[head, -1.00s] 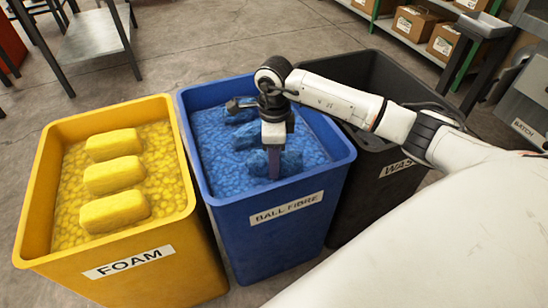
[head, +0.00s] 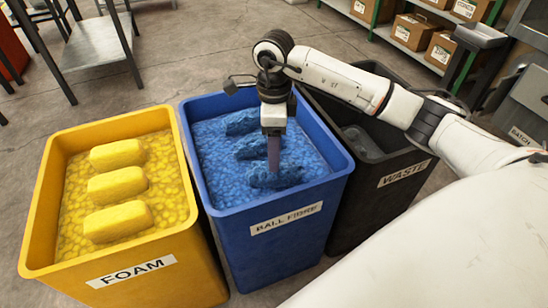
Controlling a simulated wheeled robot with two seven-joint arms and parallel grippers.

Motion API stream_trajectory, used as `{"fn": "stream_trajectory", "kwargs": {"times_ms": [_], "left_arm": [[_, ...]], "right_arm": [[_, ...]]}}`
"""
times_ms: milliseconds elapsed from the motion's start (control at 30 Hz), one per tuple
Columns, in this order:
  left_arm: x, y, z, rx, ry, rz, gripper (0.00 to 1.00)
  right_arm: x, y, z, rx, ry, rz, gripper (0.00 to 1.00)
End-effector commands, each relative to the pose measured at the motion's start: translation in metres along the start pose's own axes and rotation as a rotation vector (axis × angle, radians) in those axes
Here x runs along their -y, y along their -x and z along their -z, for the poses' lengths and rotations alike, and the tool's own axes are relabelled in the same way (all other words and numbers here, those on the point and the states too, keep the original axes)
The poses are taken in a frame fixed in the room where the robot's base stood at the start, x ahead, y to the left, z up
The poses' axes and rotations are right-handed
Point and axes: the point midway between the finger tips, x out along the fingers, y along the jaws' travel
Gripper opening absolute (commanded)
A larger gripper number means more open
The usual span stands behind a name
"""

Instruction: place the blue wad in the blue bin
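The blue bin (head: 286,228), labelled "BALL FIBRE", stands in the middle, full of lumpy blue fibre. Several blue clumps show on top of the fibre: one wad at the back (head: 242,122), one in the middle (head: 249,147) and one at the front (head: 282,177). My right gripper (head: 273,168) points straight down into the bin, with its fingers just behind and over the front wad. Its fingers are seen edge-on, so I cannot tell whether they are apart or whether they touch the wad. My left gripper is out of view.
The yellow "FOAM" bin (head: 137,272) with three yellow blocks stands at the left. The black "WASTE" bin (head: 375,205) stands close at the right, under my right arm, with something grey inside. A metal table (head: 92,42) and a shelf with cardboard boxes (head: 411,28) are behind.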

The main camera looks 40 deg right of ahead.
Motion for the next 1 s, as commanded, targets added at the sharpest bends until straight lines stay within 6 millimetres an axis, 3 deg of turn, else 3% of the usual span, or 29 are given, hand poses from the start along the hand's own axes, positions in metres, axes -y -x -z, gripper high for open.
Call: {"fn": "stream_trajectory", "kwargs": {"times_ms": [100,300,1000], "left_arm": [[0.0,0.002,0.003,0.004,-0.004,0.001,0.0],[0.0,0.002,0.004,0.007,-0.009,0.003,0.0],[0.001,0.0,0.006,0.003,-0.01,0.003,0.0]], "right_arm": [[0.0,0.022,0.0,0.001,0.001,0.002,0.62],[0.0,0.037,0.0,0.0,0.001,-0.001,0.62],[0.0,0.037,0.0,0.0,0.0,-0.001,0.62]]}}
